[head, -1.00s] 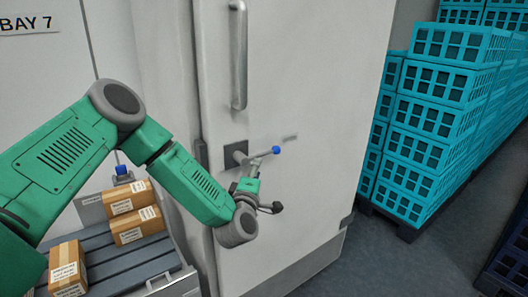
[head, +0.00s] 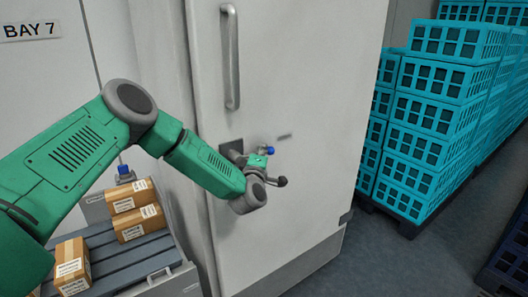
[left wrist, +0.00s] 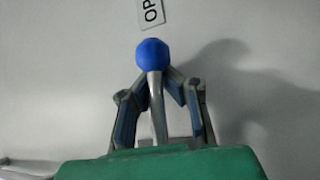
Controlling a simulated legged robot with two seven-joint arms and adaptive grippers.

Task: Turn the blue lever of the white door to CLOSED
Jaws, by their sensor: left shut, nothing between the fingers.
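The white door (head: 310,75) fills the middle of the head view. Its lever has a blue knob (head: 270,150) pointing right from a dark square plate (head: 231,147). In the left wrist view the blue knob (left wrist: 153,53) tops a grey lever bar (left wrist: 157,105), just below a label starting "OP" (left wrist: 151,12), cut off by the frame. My left gripper (head: 259,160) is at the lever, its fingertips close to the knob. In the wrist view its shut fingers (left wrist: 167,75) show on both sides of the bar, tips partly hidden by the knob; contact is unclear. My right gripper is out of view.
A vertical grey handle (head: 230,60) stands on the door above the lever. Cardboard boxes (head: 138,222) lie on a grey slatted surface (head: 135,260) at lower left. Turquoise crates (head: 435,120) are stacked at right. Floor (head: 390,262) is clear between door and crates.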

